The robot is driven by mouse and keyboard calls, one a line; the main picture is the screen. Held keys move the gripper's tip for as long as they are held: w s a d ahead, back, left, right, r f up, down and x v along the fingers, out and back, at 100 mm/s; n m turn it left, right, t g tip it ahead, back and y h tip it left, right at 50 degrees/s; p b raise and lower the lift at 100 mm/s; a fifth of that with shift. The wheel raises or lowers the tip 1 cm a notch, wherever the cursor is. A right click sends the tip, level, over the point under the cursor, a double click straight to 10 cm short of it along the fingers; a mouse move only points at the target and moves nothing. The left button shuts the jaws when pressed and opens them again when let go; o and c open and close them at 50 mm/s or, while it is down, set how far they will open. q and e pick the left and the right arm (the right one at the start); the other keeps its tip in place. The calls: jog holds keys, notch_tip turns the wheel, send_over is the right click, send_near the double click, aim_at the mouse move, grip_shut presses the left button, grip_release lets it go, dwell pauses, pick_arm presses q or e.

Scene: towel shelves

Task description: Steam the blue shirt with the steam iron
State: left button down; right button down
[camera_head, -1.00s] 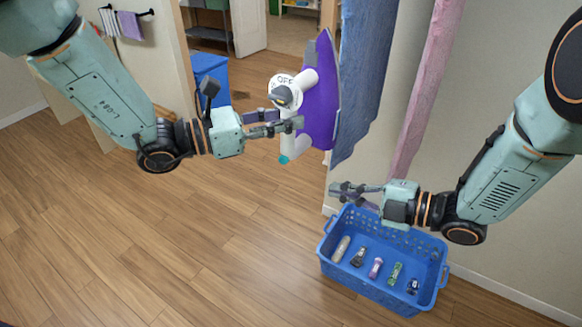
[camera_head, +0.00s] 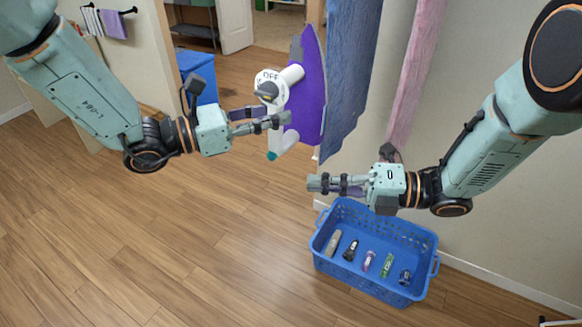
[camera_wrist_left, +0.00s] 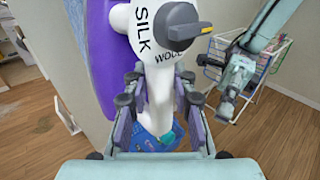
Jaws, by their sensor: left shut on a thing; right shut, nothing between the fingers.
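The steam iron (camera_head: 309,97) has a purple plate and a white body with a grey dial. My left gripper (camera_head: 279,119) is shut on its white handle. In the left wrist view, the handle (camera_wrist_left: 157,100) sits between the fingers, below the dial. The blue shirt (camera_head: 352,72) hangs right of the iron, and its top is out of view. The plate's right edge is close to the shirt's left edge; I cannot tell whether they touch. My right gripper (camera_head: 317,184) is shut and empty, below the shirt and above the basket.
A blue basket (camera_head: 427,247) with several small items stands on the floor below my right gripper. A pink cloth (camera_head: 416,75) hangs right of the shirt. A blue bin (camera_head: 206,92) stands behind my left gripper. The wood floor at front left is clear.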

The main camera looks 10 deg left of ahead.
aim_at(271, 156)
jog(key=w+a, duration=0.3)
jog(key=a, duration=0.5)
jog(key=shift+w+a, duration=0.25)
jog(key=shift+w, duration=0.05)
jog(key=shift+s+r, duration=0.1)
dwell(0.4)
